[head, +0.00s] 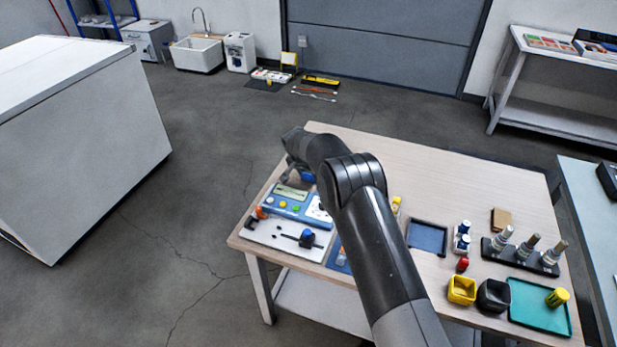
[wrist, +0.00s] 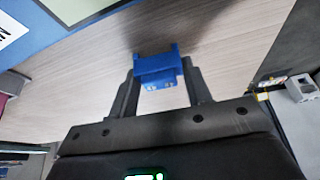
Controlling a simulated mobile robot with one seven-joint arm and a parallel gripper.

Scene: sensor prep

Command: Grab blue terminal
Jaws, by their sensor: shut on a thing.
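The blue terminal (wrist: 158,68) is a small blue block between my two dark fingers in the wrist view. My gripper (wrist: 160,80) is shut on it. Pale wood tabletop shows behind the terminal, and I cannot tell whether the terminal touches it. In the head view a bit of blue (head: 307,176) shows by my gripper at the table's far left, beside the blue meter (head: 290,205). My arm hides part of this area in the head view.
A white board with a blue-topped lever (head: 307,237) lies at the table's left edge. A dark blue tray (head: 428,238), yellow cup (head: 461,290), black cup (head: 494,296), bottle rack (head: 520,258) and green tray (head: 538,312) stand to the right. The tabletop's back right is clear.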

